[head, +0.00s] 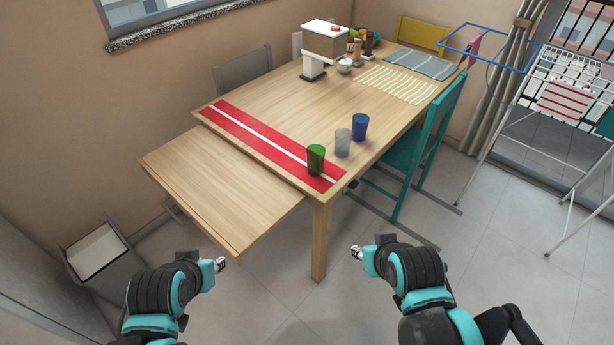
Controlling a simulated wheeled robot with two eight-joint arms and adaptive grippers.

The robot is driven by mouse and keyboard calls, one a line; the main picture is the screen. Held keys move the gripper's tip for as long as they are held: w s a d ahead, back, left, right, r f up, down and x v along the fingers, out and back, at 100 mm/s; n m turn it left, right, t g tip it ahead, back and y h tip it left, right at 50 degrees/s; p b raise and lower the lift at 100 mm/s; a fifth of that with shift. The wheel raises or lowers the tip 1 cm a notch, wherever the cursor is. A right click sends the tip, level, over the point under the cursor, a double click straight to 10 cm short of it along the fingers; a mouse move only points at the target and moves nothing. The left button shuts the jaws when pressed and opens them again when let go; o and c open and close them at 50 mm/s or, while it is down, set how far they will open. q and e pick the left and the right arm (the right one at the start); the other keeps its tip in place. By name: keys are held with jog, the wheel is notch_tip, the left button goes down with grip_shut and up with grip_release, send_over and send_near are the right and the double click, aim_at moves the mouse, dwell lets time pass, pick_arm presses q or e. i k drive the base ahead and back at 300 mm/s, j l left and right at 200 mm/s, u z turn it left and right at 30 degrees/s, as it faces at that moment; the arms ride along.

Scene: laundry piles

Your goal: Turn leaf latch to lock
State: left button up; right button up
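The wooden table (262,104) has a lower leaf (215,190) pulled out at its near left end. The leaf sits below the tabletop's level. A small dark part (352,183) shows under the table's right edge near the front corner. It is too small to tell whether it is the latch or how it is turned. My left gripper (221,264) is in front of the leaf, below its near edge in the picture. My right gripper (356,252) is right of the front table leg. Both are apart from the table, and their finger opening is too small to judge.
Green (316,160), clear (342,143) and blue (360,127) cups stand near the right edge, the green one on a red runner (265,143). A teal chair (424,150) stands on the right. A grey bin (104,262) is at left. The front floor is clear.

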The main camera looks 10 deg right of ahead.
aim_at(354, 184)
jog(key=u, duration=0.95)
jog(key=z, duration=1.6)
jog(key=i+l, duration=0.2)
jog(key=i, duration=0.15)
jog(key=i+l+u, duration=0.1)
jog(key=i, duration=0.25)
jog(key=i+l+u, duration=0.15)
jog(key=l, duration=0.45)
jog(key=i+l+u, duration=0.15)
jog(key=l, duration=0.45)
jog(key=i+l+u, duration=0.15)
jog(key=l, duration=0.45)
jog(key=l+u, duration=0.15)
jog(key=l, duration=0.5)
jog(key=k+l+u, duration=0.15)
jog(key=k+l, duration=0.25)
jog(key=l, duration=0.25)
jog(key=k+l+u, duration=0.2)
jog(key=k+l, duration=0.2)
jog(key=l, duration=0.15)
jog(key=i+j, duration=0.15)
